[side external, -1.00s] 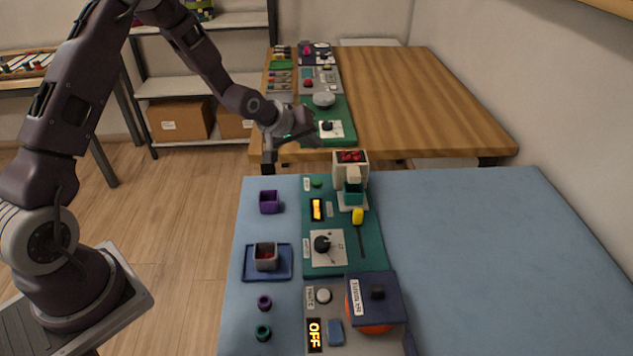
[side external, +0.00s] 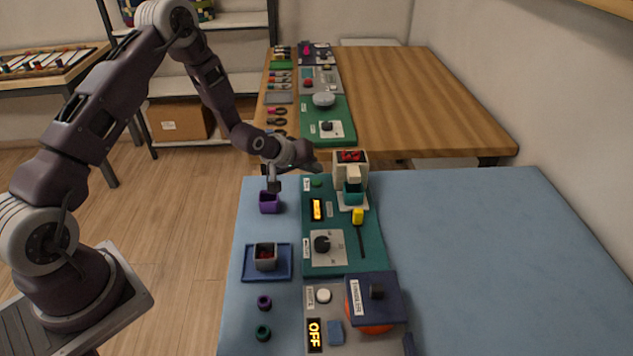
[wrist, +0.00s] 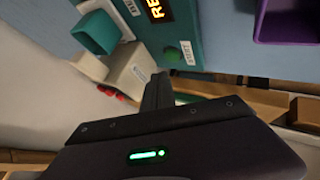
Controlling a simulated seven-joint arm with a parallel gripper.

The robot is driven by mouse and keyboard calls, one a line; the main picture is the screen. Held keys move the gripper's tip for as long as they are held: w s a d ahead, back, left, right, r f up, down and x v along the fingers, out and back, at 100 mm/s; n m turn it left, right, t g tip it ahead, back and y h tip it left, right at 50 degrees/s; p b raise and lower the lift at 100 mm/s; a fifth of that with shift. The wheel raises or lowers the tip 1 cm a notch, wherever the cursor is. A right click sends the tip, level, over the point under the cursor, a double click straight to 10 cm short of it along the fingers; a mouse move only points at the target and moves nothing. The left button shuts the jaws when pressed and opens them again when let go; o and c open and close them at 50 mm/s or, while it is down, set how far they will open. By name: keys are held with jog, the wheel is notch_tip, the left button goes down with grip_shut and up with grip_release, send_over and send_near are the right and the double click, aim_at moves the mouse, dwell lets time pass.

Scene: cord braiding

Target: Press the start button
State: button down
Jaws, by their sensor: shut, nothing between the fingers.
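In the wrist view the button (wrist: 172,53) is near the top middle, and a lit display (wrist: 155,10) shows letters beginning "RE". My gripper (side external: 274,185) is shut and empty, pointing down above the purple box, to the left of the button and apart from it. In the wrist view its closed fingers (wrist: 158,90) show just below the button.
A purple open box (side external: 269,206) is under my gripper. A white machine with a teal cup (side external: 353,194) stands right of the button. A grey panel (side external: 350,346) with an "OFF" display is nearer. The blue table's right side is clear.

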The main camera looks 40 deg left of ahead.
aim_at(314, 184)
jog(key=shift+f, duration=0.6)
dwell(1.6)
jog(key=shift+f, duration=0.4)
jog(key=shift+f, duration=0.4)
dwell(0.6)
jog(key=shift+r, duration=0.8)
jog(key=shift+r, duration=2.5)
jog(key=shift+r, duration=0.1)
